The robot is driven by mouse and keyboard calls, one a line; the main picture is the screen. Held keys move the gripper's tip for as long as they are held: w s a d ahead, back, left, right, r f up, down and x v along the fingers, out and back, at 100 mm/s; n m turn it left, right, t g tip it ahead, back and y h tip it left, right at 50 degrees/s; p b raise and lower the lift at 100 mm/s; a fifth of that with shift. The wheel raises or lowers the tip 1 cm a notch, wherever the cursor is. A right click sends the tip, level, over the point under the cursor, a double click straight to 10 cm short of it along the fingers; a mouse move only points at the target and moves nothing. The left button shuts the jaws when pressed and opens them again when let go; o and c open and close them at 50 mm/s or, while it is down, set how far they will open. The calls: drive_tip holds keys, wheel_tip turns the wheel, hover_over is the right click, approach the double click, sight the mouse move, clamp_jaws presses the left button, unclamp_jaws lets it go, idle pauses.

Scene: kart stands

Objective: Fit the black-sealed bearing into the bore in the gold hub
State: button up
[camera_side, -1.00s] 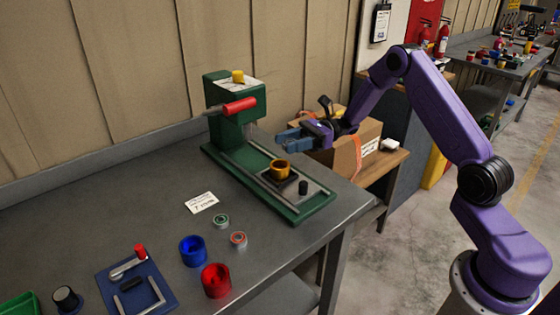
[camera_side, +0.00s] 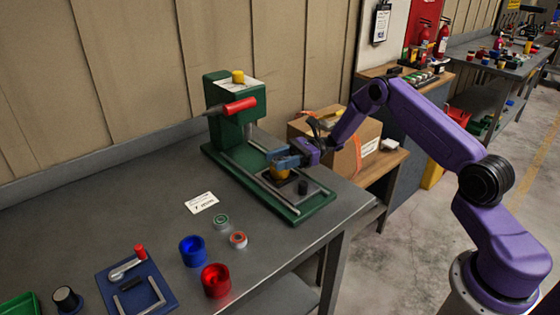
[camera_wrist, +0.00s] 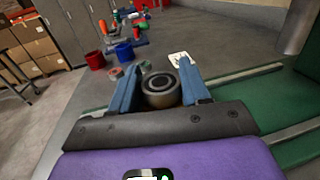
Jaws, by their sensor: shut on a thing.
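The gold hub (camera_side: 282,174) stands on the bed of the green press, partly hidden by my gripper. My gripper (camera_side: 275,164) is over the hub from the right, with its blue fingers low at the hub's top. In the wrist view my gripper (camera_wrist: 160,68) is shut on the black-sealed bearing (camera_wrist: 160,98), a metal ring with a dark face and dark centre hole. The bearing looks upright and level between the fingers. The hub's bore is hidden, so I cannot tell whether the bearing has entered it.
The green press (camera_side: 232,115) with its red handle rises just left of the gripper. A short black peg (camera_side: 303,187) stands beside the hub. A green-sealed bearing (camera_side: 221,221), red-sealed bearing (camera_side: 238,240), blue hub (camera_side: 193,251) and red hub (camera_side: 216,280) stand on the bench in front.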

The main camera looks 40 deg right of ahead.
drive_tip(key=o, duration=1.1)
drive_tip(key=shift+s+f, duration=0.15)
drive_tip(key=shift+f, duration=0.2)
drive_tip(key=shift+d, duration=0.1)
